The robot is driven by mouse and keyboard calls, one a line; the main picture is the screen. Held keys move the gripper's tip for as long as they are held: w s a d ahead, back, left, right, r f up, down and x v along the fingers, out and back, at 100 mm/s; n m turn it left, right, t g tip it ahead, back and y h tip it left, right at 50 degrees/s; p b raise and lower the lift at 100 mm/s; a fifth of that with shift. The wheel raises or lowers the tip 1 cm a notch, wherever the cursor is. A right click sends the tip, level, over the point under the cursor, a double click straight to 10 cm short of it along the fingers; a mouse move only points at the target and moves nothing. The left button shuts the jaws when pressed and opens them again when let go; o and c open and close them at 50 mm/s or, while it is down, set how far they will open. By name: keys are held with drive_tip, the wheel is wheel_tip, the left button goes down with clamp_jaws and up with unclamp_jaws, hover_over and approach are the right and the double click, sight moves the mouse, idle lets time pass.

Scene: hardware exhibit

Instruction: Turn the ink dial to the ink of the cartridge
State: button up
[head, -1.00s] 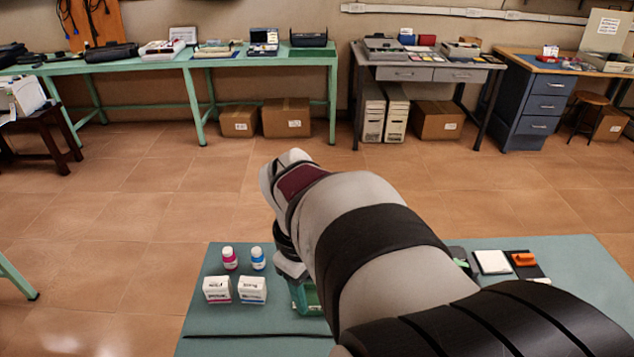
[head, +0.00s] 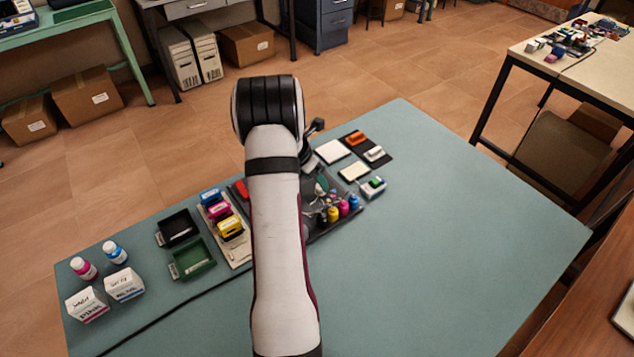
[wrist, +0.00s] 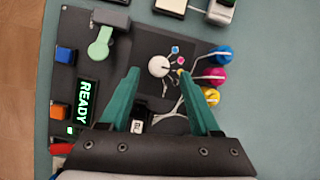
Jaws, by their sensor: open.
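The dark ink machine (wrist: 140,48) lies below my gripper (wrist: 158,72) in the wrist view. Its round white dial (wrist: 158,66) is between the fingertips; contact cannot be told. Blue, pink and yellow marks sit right of the dial. Thin lines run from there towards blue (wrist: 220,53), magenta (wrist: 219,75) and yellow (wrist: 210,96) bottles. My gripper is open, with nothing visibly held. A small dark part with a white label (wrist: 138,126) shows between the finger bases; its ink colour is unclear. In the head view my arm hides part of the machine (head: 330,190).
The machine has a lit READY display (wrist: 83,103) and a mint lever (wrist: 101,43). Blue, magenta and yellow cartridge-like blocks (head: 219,211) stand on a board at left. Black (head: 178,228) and green (head: 192,260) trays are beside them. The mat's right side is clear.

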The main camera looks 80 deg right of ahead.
sight(318, 188)
drive_tip(key=shift+x, duration=1.6)
clamp_jaws()
